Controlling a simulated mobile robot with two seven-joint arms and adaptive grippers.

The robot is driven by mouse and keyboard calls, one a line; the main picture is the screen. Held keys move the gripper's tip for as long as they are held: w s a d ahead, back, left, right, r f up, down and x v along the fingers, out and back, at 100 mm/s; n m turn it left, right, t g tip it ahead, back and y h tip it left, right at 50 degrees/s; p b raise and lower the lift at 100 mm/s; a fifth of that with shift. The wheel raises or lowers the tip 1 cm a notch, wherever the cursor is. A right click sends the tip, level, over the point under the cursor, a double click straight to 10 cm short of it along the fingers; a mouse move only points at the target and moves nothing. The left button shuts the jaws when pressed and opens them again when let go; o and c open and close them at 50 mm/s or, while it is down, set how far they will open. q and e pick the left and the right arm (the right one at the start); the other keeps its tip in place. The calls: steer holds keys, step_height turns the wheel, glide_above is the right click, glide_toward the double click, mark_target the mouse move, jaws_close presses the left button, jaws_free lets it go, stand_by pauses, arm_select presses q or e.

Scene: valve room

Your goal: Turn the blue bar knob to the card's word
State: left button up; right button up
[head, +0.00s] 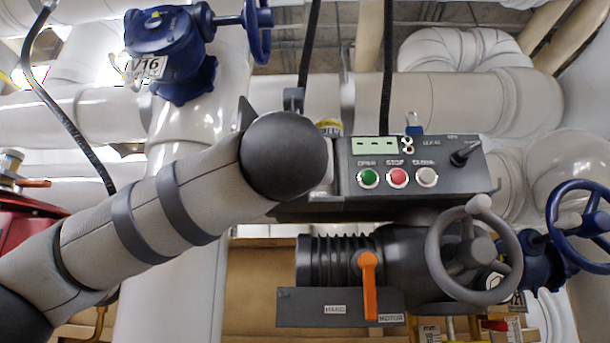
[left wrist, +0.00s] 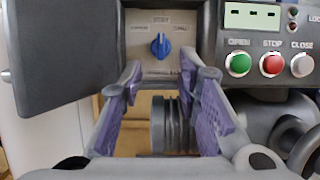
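The blue bar knob (left wrist: 160,46) is in the left wrist view, on a light plate (left wrist: 182,62) in the dark grey control box. Its bar stands roughly upright. Small words are printed above it and to both sides, too blurred to read surely. My left gripper (left wrist: 169,76) is open and empty, its purple-padded fingers apart just below the knob and not around it. In the head view my left arm hides the knob and the gripper. I cannot make out the task's card in either view. My right gripper is in neither view.
A dark grey flap (left wrist: 65,55) stands open left of the knob. Right of it are green (head: 368,178), red (head: 398,177) and white (head: 426,176) buttons. Below sit an orange lever (head: 369,285) and a grey handwheel (head: 474,250). A blue valve (head: 168,55) tagged V16 is upper left.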

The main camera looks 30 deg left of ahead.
arm_select(q)
steer(key=p+x, duration=0.2)
steer(key=x, duration=0.8)
steer(key=shift+f, duration=0.15)
jaws_close()
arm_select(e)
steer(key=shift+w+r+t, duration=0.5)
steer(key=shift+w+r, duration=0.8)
